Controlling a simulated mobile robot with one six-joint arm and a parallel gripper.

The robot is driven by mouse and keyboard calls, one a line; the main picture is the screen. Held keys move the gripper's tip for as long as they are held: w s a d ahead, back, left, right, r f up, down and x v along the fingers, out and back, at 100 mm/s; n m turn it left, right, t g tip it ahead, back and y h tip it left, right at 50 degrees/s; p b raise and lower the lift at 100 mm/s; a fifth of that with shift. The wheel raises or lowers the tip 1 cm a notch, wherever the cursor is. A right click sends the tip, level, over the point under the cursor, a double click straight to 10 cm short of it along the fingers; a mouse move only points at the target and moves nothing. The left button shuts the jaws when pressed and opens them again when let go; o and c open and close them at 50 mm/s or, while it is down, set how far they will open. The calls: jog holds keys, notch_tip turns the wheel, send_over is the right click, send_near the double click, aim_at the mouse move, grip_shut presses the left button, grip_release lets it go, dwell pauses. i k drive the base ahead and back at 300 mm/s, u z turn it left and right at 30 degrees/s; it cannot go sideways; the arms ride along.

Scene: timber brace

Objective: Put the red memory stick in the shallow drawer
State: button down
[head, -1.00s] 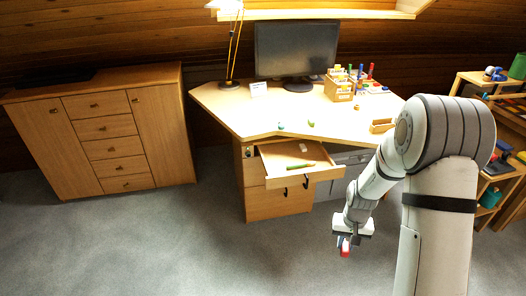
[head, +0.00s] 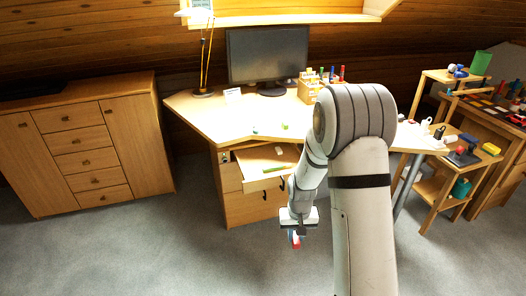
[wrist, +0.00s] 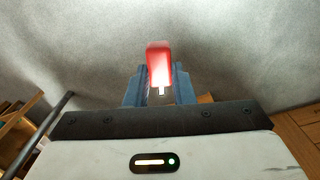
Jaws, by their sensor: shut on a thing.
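The red memory stick (wrist: 158,58) is between the blue fingers of my gripper (wrist: 158,92) in the wrist view, with its metal plug toward my palm. In the head view my gripper (head: 297,240) hangs over the carpet in front of the desk, and only a little red shows there. The open shallow drawer (head: 250,184) sticks out under the desk top, behind and left of my gripper. It holds a long green item (head: 275,169) and a small white item (head: 279,150). My arm hides the drawer's right part.
The desk (head: 225,120) carries a monitor (head: 268,55), a lamp (head: 203,60) and a wooden organiser (head: 310,88). A wooden cabinet (head: 85,150) stands at left. A small cluttered side table (head: 455,155) stands at right. Grey carpet is free in front.

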aim_at(259, 163)
jog(key=i, duration=2.1)
jog(key=z, duration=0.05)
